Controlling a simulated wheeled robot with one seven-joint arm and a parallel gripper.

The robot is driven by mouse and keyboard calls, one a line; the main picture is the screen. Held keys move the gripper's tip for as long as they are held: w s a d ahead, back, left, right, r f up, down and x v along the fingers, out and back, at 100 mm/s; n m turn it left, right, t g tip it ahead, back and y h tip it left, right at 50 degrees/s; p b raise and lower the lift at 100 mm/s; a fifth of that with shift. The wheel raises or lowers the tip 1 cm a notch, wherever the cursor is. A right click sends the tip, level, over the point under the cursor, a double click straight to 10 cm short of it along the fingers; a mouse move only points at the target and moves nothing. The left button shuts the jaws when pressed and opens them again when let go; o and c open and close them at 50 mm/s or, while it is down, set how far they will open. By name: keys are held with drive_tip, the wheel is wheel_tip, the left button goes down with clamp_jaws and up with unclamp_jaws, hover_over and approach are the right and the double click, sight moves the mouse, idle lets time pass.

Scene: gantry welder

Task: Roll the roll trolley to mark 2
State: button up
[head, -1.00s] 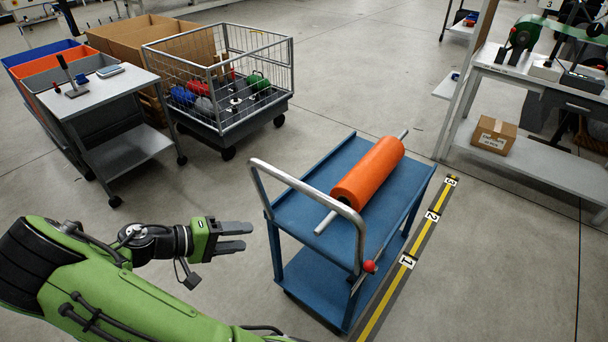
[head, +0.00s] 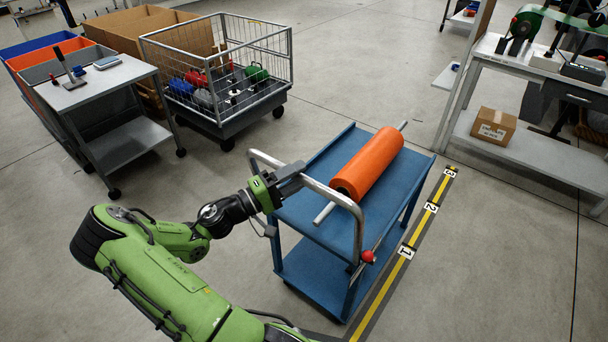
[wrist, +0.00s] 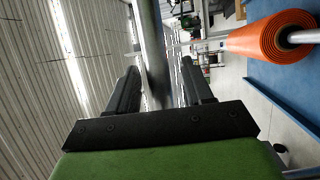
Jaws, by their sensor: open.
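The blue roll trolley (head: 403,182) stands beside the yellow floor strip and carries an orange roll (head: 368,163) on a metal bar. Its grey push handle (head: 335,193) rises at the near end, with a red knob (head: 368,256) below it. My gripper (head: 297,178) is at the left part of the handle. In the wrist view the handle tube (wrist: 152,50) passes between my two open fingers (wrist: 158,82); I cannot tell whether either touches it. The number 2 mark (head: 431,207) lies on the strip between mark 1 (head: 406,251) and mark 3 (head: 450,172).
A wire cage cart (head: 217,120) with coloured parts stands behind on the left. A grey side table (head: 118,75) is left of it. A workbench (head: 540,165) with a cardboard box (head: 493,127) stands at right. The floor beyond the trolley is clear.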

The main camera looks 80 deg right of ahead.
drive_tip(key=shift+x, duration=1.2)
clamp_jaws()
